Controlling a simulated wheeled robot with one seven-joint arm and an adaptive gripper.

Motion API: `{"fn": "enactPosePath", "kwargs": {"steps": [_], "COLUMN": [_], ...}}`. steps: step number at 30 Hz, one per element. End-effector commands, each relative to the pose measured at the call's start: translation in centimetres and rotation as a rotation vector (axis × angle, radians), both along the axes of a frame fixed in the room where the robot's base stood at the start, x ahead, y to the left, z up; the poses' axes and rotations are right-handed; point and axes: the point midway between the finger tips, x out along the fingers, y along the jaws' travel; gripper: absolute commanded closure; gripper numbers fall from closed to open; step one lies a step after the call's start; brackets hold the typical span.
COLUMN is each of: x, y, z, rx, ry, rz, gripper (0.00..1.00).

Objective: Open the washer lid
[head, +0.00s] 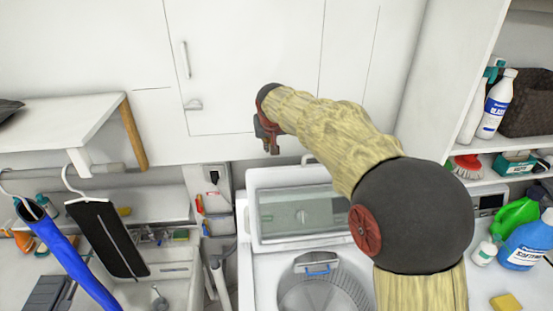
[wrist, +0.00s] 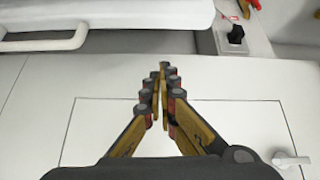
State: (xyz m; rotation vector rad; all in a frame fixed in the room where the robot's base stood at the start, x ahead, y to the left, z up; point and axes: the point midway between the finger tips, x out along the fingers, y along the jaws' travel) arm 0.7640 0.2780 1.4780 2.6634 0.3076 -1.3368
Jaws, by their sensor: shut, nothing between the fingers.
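The white washer (head: 253,275) stands at the bottom centre of the head view. Its lid (head: 254,177), with a clear window, is raised and stands upright at the back. The round metal drum (head: 330,290) shows below it through the opening.
A white cabinet (head: 235,50) with a door and handles fills the wall behind my gripper. A wall outlet (head: 214,177) is left of the washer. Hangers with a black item (head: 105,240) hang at left. Shelves with bottles (head: 497,105) stand at right.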

Motion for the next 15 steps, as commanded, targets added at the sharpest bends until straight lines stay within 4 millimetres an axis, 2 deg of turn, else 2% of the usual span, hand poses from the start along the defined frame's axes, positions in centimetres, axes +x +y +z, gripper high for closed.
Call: {"fn": "enactPosePath", "kwargs": {"steps": [7,15], "x": [0.7,3.4], "y": [0.1,0.7], "z": [-0.8,-4.5], "rx": [0.039,0.037], "ry": [0.006,0.008], "rz": [-0.052,-0.05], "gripper": [1.0,1.0]}}
